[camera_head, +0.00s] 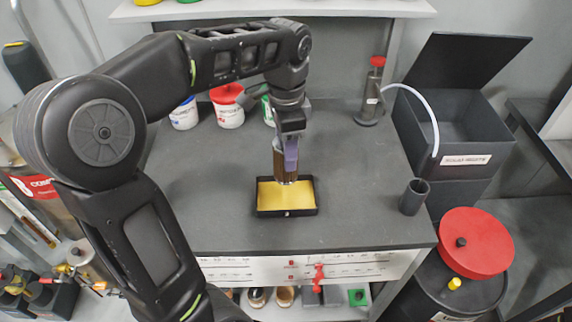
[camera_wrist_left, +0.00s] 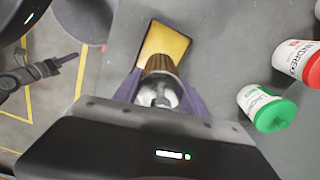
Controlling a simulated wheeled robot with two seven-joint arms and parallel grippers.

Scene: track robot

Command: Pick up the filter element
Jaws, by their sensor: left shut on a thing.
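The filter element (camera_head: 286,170) is a brown cylinder with a pale metal end, upright over a shallow black tray (camera_head: 287,212) with a yellow inside. My left gripper (camera_head: 287,152) reaches down from above and its purple fingers are shut on the filter element. In the left wrist view the filter element (camera_wrist_left: 159,75) sits between the fingers of the left gripper (camera_wrist_left: 157,92), with the yellow tray floor (camera_wrist_left: 165,42) beyond it. I cannot tell whether its lower end touches the tray. My right gripper is in neither view.
White tubs, one with a red lid (camera_head: 228,110), stand at the back of the grey bench (camera_head: 210,215). A red-topped pump (camera_head: 370,95), a dark cup (camera_head: 414,196) and an open black bin (camera_head: 455,130) are at the right. The bench's front left is clear.

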